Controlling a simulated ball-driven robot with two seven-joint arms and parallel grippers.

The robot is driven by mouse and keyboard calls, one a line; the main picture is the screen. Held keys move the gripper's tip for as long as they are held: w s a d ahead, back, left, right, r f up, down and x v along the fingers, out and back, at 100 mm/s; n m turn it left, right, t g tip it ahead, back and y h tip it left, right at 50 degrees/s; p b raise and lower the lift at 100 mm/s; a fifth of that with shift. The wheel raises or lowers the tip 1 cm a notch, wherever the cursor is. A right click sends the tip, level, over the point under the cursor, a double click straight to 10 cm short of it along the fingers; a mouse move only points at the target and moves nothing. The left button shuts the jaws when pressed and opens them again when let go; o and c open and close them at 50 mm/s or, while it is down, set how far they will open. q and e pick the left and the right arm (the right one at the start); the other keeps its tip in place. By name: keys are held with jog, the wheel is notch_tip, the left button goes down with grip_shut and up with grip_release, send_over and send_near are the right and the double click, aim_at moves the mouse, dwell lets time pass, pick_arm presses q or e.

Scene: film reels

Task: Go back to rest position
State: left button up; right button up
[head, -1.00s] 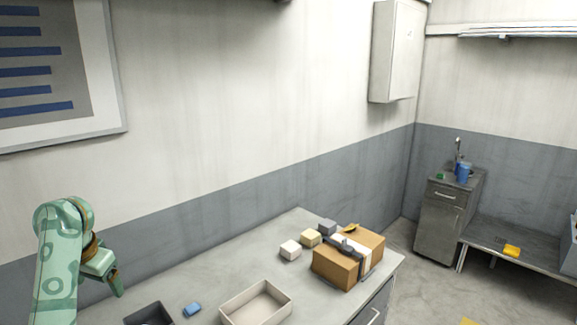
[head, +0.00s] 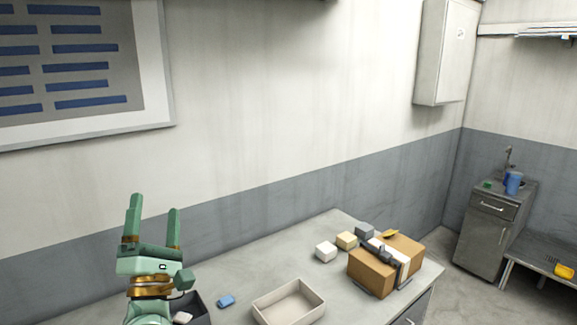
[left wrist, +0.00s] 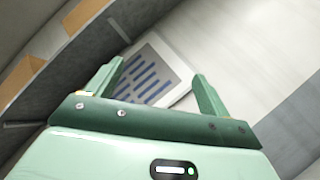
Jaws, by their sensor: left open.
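My left gripper (head: 152,222) is raised at the left of the head view, with its two green fingers pointing up. The fingers are apart with nothing between them. In the left wrist view the open fingers (left wrist: 157,90) frame the wall poster (left wrist: 152,75) at a distance. The gripper is above the near left part of the grey table (head: 245,275), touching nothing. My right gripper does not show in either view.
On the table are a dark tray (head: 200,308) with a pale item in it, a blue block (head: 226,301), a beige tray (head: 262,312), several small blocks (head: 326,251) and a cardboard box (head: 370,275). A sink cabinet (head: 488,235) stands at the right.

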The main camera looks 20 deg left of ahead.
pick_arm(q)
jog(key=s+d+f+m+g+h, duration=0.1)
jog(key=d+f+m+g+h, duration=0.2)
jog(key=d+f+m+h, duration=0.7)
jog(key=s+d+f+m+g+h, duration=0.1)
jog(key=d+f+m+g+h, duration=0.4)
jog(key=m, duration=0.9)
jog(key=s+a+f+m+g+y, duration=0.4)
jog(key=s+f+m+g+y, duration=0.1)
jog(key=s+f, duration=0.25)
jog(key=s+a+f+m+g+y, duration=0.4)
jog(key=s+f+m, duration=0.1)
jog(key=s+f, duration=0.25)
jog(key=s+d+f+g+h+b, duration=0.15)
jog(key=f+b, duration=0.25)
jog(key=f, duration=1.2)
jog(key=s+d+f+g+h+b, duration=0.1)
jog(key=s+d+f+g+b, duration=0.3)
jog(key=f, duration=1.3)
jog(key=s+f+n+h+b, duration=0.1)
jog(key=s+f+b, duration=0.4)
jog(key=s+f, duration=0.5)
jog(key=s+a+f+n+h+b, duration=0.1)
jog(key=s+f+b, duration=0.3)
jog(key=s+f, duration=0.5)
notch_tip(320, 180, down, 8)
jog(key=shift+s+a+r+n+g+b, duration=0.2)
jog(key=shift+s+n+g+b, duration=0.2)
jog(key=shift+n, duration=0.2)
